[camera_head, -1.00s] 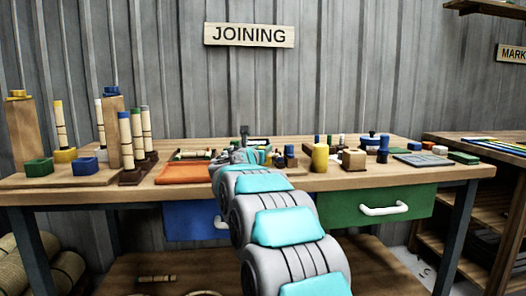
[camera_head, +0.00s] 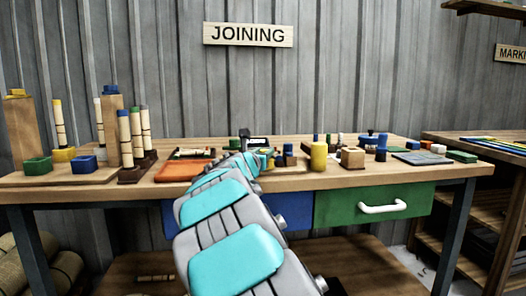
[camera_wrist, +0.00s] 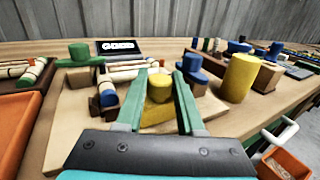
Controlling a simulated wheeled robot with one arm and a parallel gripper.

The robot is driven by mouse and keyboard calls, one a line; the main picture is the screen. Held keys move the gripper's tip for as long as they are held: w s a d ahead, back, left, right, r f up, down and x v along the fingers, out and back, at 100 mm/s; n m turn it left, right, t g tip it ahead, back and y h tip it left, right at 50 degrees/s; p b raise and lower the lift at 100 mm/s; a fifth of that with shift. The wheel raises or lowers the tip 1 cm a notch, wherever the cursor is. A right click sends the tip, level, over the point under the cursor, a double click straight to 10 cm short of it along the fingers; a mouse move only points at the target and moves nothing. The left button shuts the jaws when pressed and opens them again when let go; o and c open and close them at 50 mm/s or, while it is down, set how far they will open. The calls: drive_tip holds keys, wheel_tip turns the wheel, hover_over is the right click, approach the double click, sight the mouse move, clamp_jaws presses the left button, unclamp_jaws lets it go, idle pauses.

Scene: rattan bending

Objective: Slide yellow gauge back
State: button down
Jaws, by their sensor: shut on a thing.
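The yellow gauge (camera_wrist: 159,90) is a yellow block with a round knob, standing on a light wooden board (camera_wrist: 75,128) in the wrist view. My gripper (camera_wrist: 160,82) is shut on it, with one green finger on each side of the knob. The fingers and palm hide part of the block's sides and base. In the head view my arm reaches over the table's front edge, and the gauge cannot be made out clearly there.
A blue-knobbed block (camera_wrist: 193,72) stands close right of the gauge, and a yellow cylinder (camera_wrist: 240,78) farther right. Rattan pieces (camera_wrist: 130,67) and a green knob (camera_wrist: 79,54) lie behind left. A small display (camera_wrist: 118,46) stands at the back. An orange tray (camera_wrist: 18,125) is at left.

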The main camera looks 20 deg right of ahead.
drive_tip(key=shift+w+a+f, duration=0.1)
drive_tip(key=shift+f, duration=0.4)
drive_tip(key=c, duration=0.8)
unclamp_jaws()
drive_tip(key=shift+w, duration=0.1)
drive_tip(key=shift+o, duration=1.4)
drive_tip(key=shift+r, duration=0.2)
drive_tip(key=shift+s, duration=0.2)
drive_tip(key=v, duration=0.7)
drive_tip(key=shift+s, duration=0.25)
drive_tip(key=shift+a, duration=0.1)
